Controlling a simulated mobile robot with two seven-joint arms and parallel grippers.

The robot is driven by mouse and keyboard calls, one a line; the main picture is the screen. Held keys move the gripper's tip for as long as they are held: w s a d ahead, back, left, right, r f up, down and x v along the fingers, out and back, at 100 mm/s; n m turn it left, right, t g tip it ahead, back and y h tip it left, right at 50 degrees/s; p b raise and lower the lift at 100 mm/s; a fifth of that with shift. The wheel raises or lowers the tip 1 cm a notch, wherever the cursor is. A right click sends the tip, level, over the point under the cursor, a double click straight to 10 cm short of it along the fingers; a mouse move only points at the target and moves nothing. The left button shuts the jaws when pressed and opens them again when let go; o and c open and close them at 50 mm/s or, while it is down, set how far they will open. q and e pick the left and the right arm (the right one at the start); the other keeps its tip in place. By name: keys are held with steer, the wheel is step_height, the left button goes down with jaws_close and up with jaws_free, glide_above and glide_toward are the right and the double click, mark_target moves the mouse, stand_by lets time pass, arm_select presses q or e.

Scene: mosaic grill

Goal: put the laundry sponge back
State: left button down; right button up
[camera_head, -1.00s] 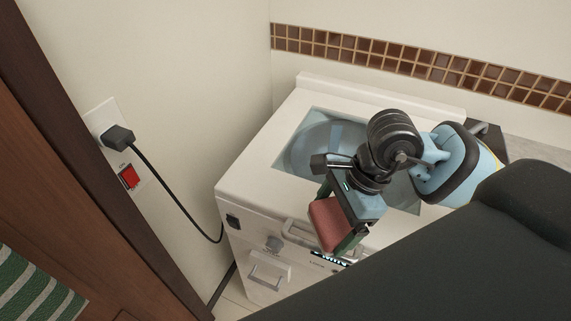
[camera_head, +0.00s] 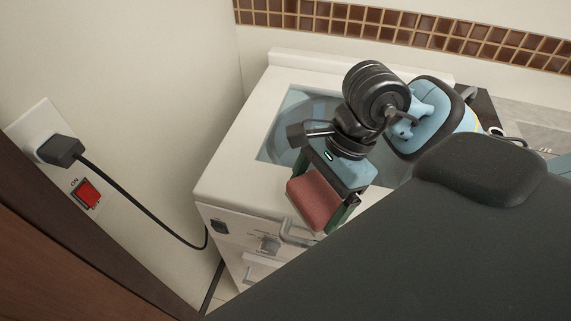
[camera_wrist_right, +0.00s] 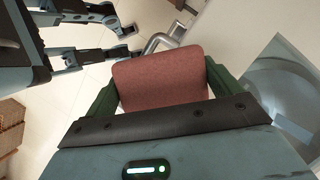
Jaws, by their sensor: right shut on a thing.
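The laundry sponge (camera_head: 314,198) is a dull red block. My right gripper (camera_head: 322,196) is shut on it, with a green finger along each side. In the head view it is in front of the white washing machine's top front edge. The sponge (camera_wrist_right: 160,78) also fills the middle of the right wrist view between the fingers (camera_wrist_right: 160,90). My left gripper (camera_wrist_right: 128,42) shows at the upper left of the right wrist view, its two dark fingers apart and nothing seen between them. It is not seen in the head view.
The white washing machine (camera_head: 232,165) has a glass lid (camera_head: 283,132) and a front handle (camera_head: 297,232). A black plug (camera_head: 62,150) with a cable and a red switch (camera_head: 87,193) are on the left wall. A brown door frame (camera_head: 60,235) stands at the lower left.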

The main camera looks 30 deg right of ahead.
mark_target(309, 175)
steer(key=w, duration=0.2)
steer(key=w+d+p, duration=0.1)
steer(key=shift+w, duration=0.4)
steer(key=w, duration=0.2)
steer(key=w+d, duration=0.1)
steer(key=w, duration=0.2)
steer(key=shift+w+d+f+p, duration=0.3)
steer(key=shift+w, duration=0.1)
steer(key=shift+w+d+f, duration=0.1)
steer(key=shift+w+d, duration=0.05)
steer(key=shift+w, duration=0.25)
steer(key=shift+f, duration=1.75)
arm_select(q)
steer(key=shift+w+a+r+t, duration=0.15)
steer(key=shift+w+r+t, duration=0.15)
steer(key=shift+w+r, duration=0.8)
steer(key=shift+s, duration=0.1)
